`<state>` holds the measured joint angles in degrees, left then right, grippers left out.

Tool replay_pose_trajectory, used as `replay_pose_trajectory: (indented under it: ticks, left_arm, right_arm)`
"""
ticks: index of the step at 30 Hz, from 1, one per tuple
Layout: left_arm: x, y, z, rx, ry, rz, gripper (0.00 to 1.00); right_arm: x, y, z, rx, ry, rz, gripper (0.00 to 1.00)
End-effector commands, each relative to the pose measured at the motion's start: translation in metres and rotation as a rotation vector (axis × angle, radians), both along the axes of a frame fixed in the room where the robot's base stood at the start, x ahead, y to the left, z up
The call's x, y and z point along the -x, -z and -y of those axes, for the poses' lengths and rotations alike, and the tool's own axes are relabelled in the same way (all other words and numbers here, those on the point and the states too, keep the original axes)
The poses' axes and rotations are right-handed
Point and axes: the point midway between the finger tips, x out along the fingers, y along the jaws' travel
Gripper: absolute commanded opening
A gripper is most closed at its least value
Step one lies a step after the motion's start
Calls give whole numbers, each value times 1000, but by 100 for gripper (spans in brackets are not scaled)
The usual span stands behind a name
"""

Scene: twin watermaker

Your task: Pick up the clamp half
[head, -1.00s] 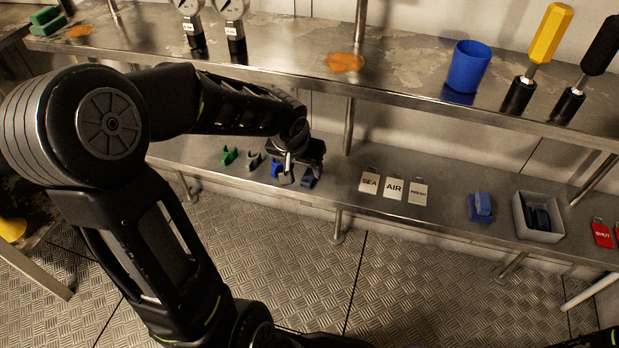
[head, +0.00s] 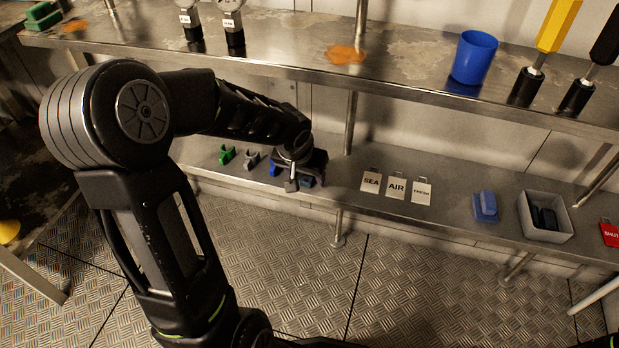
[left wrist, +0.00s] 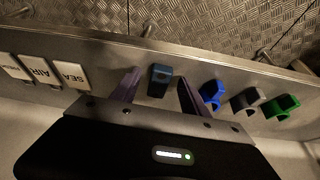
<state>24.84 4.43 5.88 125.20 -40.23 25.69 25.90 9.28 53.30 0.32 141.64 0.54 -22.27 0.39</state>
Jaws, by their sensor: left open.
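A small dark blue block (left wrist: 160,80), which may be the clamp half, lies on the lower steel shelf. In the left wrist view it shows between the two open fingers of my left gripper (left wrist: 158,88), apart from both. In the head view the left gripper (head: 292,184) is over that shelf and partly hides the block (head: 307,182). A bright blue forked piece (left wrist: 212,94), a grey one (left wrist: 246,101) and a green one (left wrist: 282,107) sit in a row beside it. My right gripper is out of view.
SEA (head: 371,181), AIR (head: 397,187) and FRESH (head: 421,191) tags lie right of the gripper. Further right are a blue block (head: 485,204) and a grey bin (head: 546,233) holding dark pieces. The upper shelf (head: 290,62) overhangs behind; a post (head: 350,122) stands close by.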

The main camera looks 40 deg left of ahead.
Motion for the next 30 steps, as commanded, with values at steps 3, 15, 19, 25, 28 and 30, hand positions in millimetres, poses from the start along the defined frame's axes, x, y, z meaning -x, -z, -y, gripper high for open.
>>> replay_pose_trajectory:
  ticks: [3, 15, 19, 25, 28, 30]
  left_arm:
    - [0, -1, 0, 0, 0, 0, 53]
    - [0, -1, 0, 0, 1, 0, 50]
    - [0, -1, 0, 0, 1, 0, 40]
    - [0, -1, 0, 0, 1, 0, 23]
    - [0, -1, 0, 0, 1, 0, 15]
    - [0, -1, 0, 0, 1, 0, 9]
  right_arm:
    - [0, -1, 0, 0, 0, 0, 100]
    - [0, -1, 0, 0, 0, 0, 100]
    - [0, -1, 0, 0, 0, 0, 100]
    - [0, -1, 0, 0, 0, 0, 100]
    - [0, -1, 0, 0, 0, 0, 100]
    - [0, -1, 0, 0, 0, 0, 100]
